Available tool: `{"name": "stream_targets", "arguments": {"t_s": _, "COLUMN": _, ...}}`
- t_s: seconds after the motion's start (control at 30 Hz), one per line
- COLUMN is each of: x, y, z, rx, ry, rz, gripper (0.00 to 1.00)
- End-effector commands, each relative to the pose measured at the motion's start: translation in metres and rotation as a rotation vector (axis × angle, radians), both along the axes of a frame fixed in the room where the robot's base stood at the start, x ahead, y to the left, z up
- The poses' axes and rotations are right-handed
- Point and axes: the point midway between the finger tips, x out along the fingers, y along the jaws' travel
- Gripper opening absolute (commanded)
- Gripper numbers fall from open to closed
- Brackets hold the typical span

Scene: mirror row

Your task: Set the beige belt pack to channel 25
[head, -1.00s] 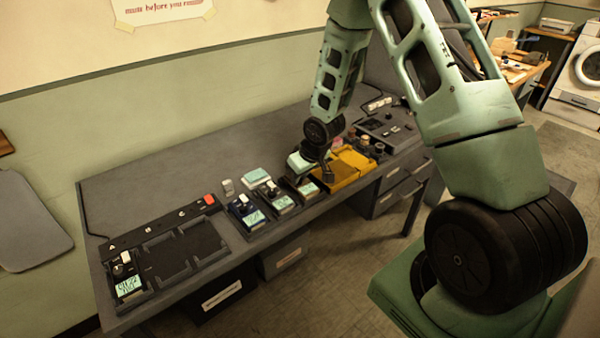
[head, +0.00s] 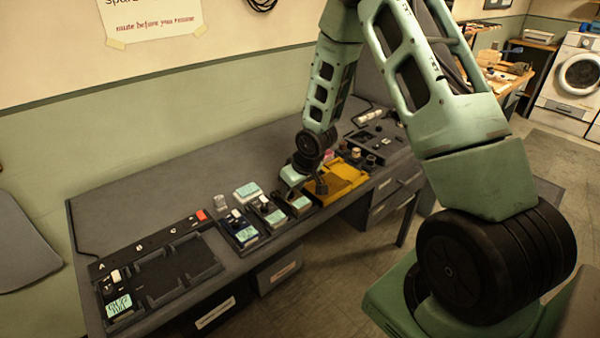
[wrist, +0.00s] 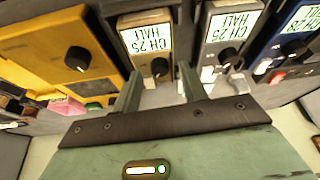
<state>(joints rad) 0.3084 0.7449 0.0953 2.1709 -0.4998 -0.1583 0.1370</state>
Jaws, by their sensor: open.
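The beige belt pack (wrist: 146,30) is in the wrist view, with a black round knob (wrist: 160,67) and a pale green display (wrist: 146,38) reading CH 25 HALF. In the head view its display end (head: 300,203) shows in the row on the desk, partly hidden by my arm. My gripper (wrist: 159,80) is open and empty. Its two fingers are on either side of the beige pack's knob in the wrist view; I cannot tell whether they touch anything. It also shows in the head view (head: 306,180), over the row.
In the wrist view a yellow pack (wrist: 55,50) stands left of the beige one. A dark grey pack (wrist: 212,45) reading CH 25 HALF and a blue pack (wrist: 262,52) reading CH 28 stand to the right. A dark rack (head: 160,275) lies at the desk's left.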

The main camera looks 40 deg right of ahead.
Motion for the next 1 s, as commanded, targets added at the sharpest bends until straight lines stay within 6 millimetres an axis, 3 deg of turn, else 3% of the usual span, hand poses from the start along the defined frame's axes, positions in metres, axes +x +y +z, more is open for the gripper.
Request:
{"name": "stream_targets", "arguments": {"t_s": 0.6, "x": -0.049, "y": -0.008, "z": 0.124, "rx": -0.001, "ry": -0.003, "rz": -0.005, "gripper": 0.42}}
{"name": "stream_targets", "arguments": {"t_s": 0.8, "x": -0.060, "y": -0.009, "z": 0.147, "rx": -0.001, "ry": -0.001, "rz": -0.002, "gripper": 0.42}}
{"name": "stream_targets", "arguments": {"t_s": 1.0, "x": -0.064, "y": -0.008, "z": 0.155, "rx": -0.001, "ry": 0.000, "rz": 0.000, "gripper": 0.42}}
